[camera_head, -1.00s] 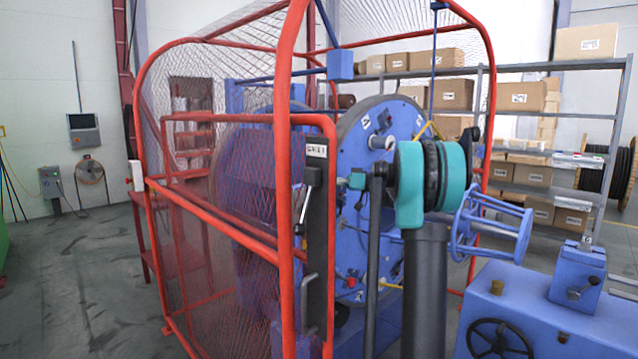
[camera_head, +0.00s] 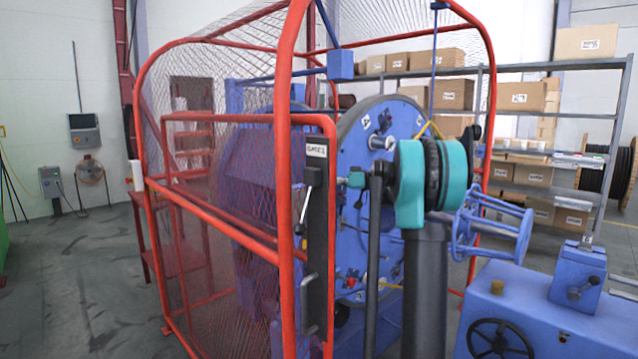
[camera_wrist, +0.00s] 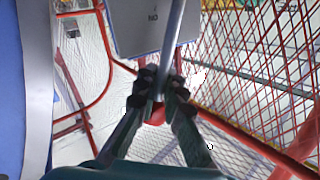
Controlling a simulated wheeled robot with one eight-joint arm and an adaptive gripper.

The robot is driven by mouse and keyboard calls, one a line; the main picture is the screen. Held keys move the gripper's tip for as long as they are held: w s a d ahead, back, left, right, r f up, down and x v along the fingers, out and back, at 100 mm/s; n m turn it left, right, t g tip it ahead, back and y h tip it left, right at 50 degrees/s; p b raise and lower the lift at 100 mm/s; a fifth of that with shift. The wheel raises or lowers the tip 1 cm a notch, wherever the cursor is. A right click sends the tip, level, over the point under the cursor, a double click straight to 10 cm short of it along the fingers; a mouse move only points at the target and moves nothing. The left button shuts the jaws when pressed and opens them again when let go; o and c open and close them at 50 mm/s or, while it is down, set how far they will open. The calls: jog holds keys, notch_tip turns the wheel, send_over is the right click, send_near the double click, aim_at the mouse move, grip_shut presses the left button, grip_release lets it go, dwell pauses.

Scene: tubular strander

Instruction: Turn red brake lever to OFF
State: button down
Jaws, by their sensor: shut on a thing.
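In the wrist view, a silver lever rod (camera_wrist: 172,45) runs down across a grey plate (camera_wrist: 138,28) and between my fingers. The plate has upside-down lettering that reads like "ON". My gripper (camera_wrist: 158,88) is shut on the lever, with its dark fingertips on both sides of the rod. A bit of red (camera_wrist: 155,116) shows just past the fingertips; I cannot tell whether it is the lever's grip. In the head view, a slim silver rod (camera_head: 306,205) slants down in front of a dark upright panel (camera_head: 317,240) on the cage. My fingertips are hard to make out there.
The red tube-and-mesh cage (camera_head: 286,200) surrounds the large blue strander wheel (camera_head: 385,125) and stands close to the lever. A blue machine with a handwheel (camera_head: 500,338) is at front right. Shelves with boxes (camera_head: 525,95) stand behind.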

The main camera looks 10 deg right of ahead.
jog(key=shift+s+a+r+n+h, duration=0.35)
jog(key=shift+s+a+n+h, duration=0.25)
jog(key=shift+a+n, duration=0.15)
jog(key=s+a+n+h, duration=0.2)
jog(key=shift+a, duration=0.4)
jog(key=shift+s+a+f+n+t+h, duration=0.25)
jog(key=shift+s+a+n+h, duration=0.3)
jog(key=shift+a+n+h, duration=0.15)
jog(key=shift+s+a+f+n+t+h, duration=0.15)
jog(key=shift+s+a+f+n+h, duration=0.1)
jog(key=shift+s+a+n+h, duration=0.35)
jog(key=shift+a, duration=0.15)
jog(key=c, duration=1.7)
grip_release()
jog(key=shift+o, duration=0.5)
jog(key=shift+w, duration=0.1)
jog(key=v, duration=1.2)
